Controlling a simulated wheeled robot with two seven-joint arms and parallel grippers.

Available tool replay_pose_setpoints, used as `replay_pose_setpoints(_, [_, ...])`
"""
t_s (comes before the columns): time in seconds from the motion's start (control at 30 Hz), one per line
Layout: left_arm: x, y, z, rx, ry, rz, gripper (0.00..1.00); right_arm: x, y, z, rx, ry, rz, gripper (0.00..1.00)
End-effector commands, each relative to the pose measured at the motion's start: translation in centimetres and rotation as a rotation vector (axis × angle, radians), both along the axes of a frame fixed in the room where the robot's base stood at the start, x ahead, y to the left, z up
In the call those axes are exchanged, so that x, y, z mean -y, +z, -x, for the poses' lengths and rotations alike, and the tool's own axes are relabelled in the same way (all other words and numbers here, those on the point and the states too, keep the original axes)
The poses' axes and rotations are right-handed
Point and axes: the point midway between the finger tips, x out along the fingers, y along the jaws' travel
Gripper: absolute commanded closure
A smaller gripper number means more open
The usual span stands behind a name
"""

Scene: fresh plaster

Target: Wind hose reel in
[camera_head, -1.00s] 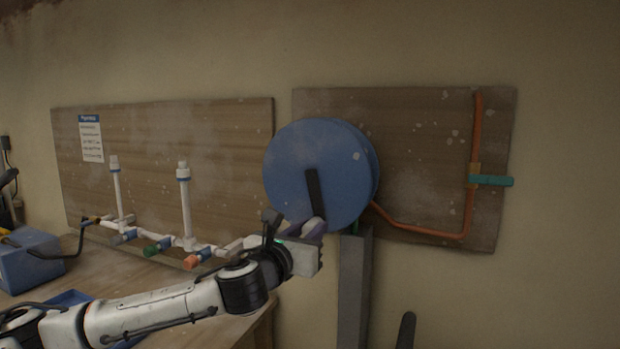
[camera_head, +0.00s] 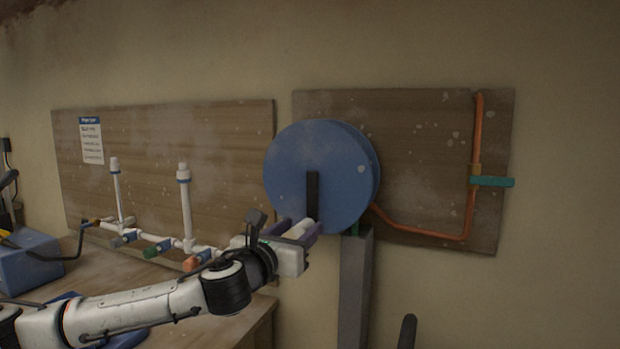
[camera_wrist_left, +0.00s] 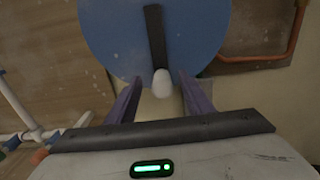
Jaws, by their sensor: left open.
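The blue hose reel (camera_head: 335,160) is mounted on the right wooden board, its round face towards me. A dark crank arm (camera_head: 312,192) runs down from its centre, and a white handle knob (camera_head: 300,229) sticks out at the crank's lower end. My left gripper (camera_head: 291,229) is open at the lower edge of the reel, with its purple fingers on either side of the knob. In the left wrist view the reel (camera_wrist_left: 110,40) fills the top, and the knob (camera_wrist_left: 161,84) sits between the two spread fingers (camera_wrist_left: 160,98). My right gripper is not seen.
An orange pipe (camera_head: 467,215) with a teal valve handle (camera_head: 492,182) is on the right board. A grey post (camera_head: 354,290) stands below the reel. White pipes with coloured valves (camera_head: 157,247) and a blue box (camera_head: 28,262) are at the left workbench.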

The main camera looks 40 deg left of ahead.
Motion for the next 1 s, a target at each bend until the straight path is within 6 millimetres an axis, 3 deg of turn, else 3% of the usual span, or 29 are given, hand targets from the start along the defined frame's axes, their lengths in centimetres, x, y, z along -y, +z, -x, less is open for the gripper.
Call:
replay_pose_setpoints(0.7, [1.7, -0.3, 7.1, -0.003, -0.002, -0.003, 0.53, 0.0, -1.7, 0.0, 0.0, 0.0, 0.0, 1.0])
replay_pose_setpoints(1.0, [2.0, -0.2, 8.1, -0.003, -0.001, 0.0, 0.53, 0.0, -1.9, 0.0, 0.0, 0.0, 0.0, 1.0])
